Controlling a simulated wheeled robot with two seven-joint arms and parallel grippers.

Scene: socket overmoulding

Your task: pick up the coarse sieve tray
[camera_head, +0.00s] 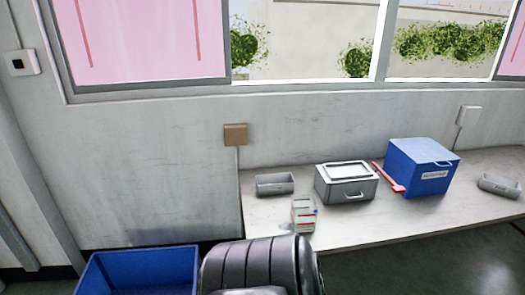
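I cannot tell for certain which object is the coarse sieve tray. A small open grey tray (275,186) sits at the left end of the white table. Whether either has a sieve bottom is too small to see. Neither of my grippers is in view. A dark ribbed part at the bottom middle looks like part of my own arm, and it hides the table's front left corner.
The white table (400,219) also bears a grey lidded box (346,184), a blue box (420,168), a red tool (388,177) and a small stack of pale pieces (303,214). A blue bin (140,272) stands at the lower left. The table's front right is clear.

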